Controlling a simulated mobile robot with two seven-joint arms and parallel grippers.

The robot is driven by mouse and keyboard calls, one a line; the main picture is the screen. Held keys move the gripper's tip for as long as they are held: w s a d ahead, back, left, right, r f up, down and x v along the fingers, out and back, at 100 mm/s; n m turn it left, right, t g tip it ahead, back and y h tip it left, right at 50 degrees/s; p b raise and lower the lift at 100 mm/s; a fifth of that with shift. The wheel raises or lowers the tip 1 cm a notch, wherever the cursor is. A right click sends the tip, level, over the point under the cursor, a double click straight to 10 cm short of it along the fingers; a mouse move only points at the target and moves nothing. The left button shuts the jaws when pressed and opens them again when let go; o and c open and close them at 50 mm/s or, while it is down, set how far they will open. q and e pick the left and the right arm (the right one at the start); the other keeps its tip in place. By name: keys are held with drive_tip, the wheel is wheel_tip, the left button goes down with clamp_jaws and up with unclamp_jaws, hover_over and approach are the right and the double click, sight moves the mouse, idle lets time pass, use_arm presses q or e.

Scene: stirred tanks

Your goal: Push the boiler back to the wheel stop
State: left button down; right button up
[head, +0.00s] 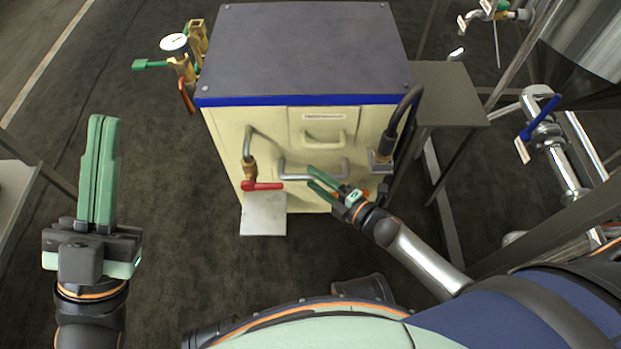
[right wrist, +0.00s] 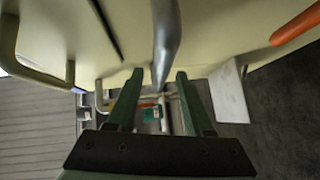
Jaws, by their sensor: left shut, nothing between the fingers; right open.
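The boiler (head: 300,50) is a cream cabinet with a dark top, a blue edge band and a front facing me. A grey bar handle (head: 290,176) runs across its lower front; in the right wrist view a grey bar (right wrist: 166,40) lies between the fingers. My right gripper (head: 311,176) is open at this handle, fingers above and below it; whether they touch it I cannot tell. My left gripper (head: 103,120) is shut and empty, left of the boiler and apart from it. I cannot make out a wheel stop; the floor behind the boiler is mostly hidden.
A gauge (head: 174,43) and brass valves stick out at the boiler's left. A red lever (head: 262,186) and a pale plate (head: 263,215) are low in front. A grey side table (head: 450,95) stands close on the right, with pipework (head: 550,135) beyond. Dark floor is clear to the left.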

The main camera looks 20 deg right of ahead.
drive_tip(key=shift+x, duration=1.1)
clamp_jaws()
idle(0.7)
